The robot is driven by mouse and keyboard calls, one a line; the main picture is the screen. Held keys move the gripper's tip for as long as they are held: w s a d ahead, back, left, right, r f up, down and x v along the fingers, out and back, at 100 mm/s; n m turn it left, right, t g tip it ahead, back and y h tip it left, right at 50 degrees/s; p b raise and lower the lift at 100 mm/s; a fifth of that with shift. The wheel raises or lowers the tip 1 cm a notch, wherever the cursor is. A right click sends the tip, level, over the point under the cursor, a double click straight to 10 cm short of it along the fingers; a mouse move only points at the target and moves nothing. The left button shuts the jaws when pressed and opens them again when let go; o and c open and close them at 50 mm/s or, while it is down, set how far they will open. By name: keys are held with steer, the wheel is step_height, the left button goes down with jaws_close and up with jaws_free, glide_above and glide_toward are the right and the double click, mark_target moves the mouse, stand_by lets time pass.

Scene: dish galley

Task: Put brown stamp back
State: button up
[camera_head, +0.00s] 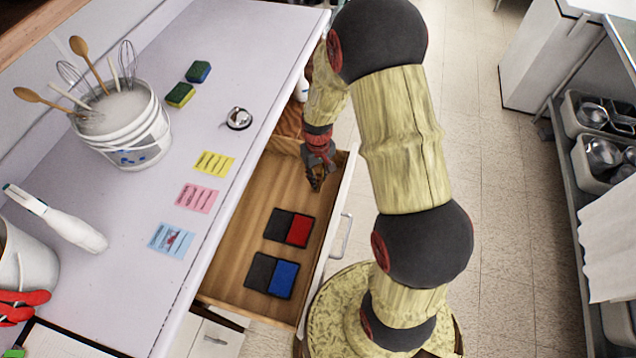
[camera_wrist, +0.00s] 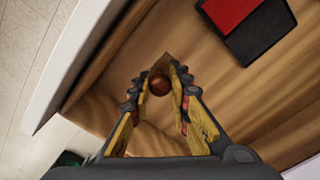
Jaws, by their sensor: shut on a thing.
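My gripper (camera_head: 316,178) is inside the open wooden drawer (camera_head: 240,262), near its front wall and behind the ink pads. In the wrist view my gripper (camera_wrist: 164,77) is shut on the brown stamp (camera_wrist: 160,85), whose round, glossy brown top shows between the fingertips. The lower part of the stamp is hidden, and I cannot tell whether it touches the drawer floor. In the head view the stamp is too small and covered to make out clearly.
A red-and-black ink pad (camera_head: 299,231) and a blue-and-black ink pad (camera_head: 283,279) lie in the drawer. The counter (camera_head: 130,215) beside it holds sticky notes (camera_head: 197,198), a bell (camera_head: 239,118), sponges (camera_head: 180,95) and a utensil bucket (camera_head: 130,125). The drawer floor around the pads is bare.

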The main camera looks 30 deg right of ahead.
steer(key=shift+w+d+f+b, duration=0.15)
steer(key=shift+f+b, duration=0.2)
steer(key=shift+f, duration=0.6)
steer(key=shift+w+d+f+b, duration=0.1)
steer(key=shift+f+b, duration=0.25)
steer(key=shift+f, duration=0.55)
steer(key=shift+f, duration=0.15)
steer(key=o, duration=0.9)
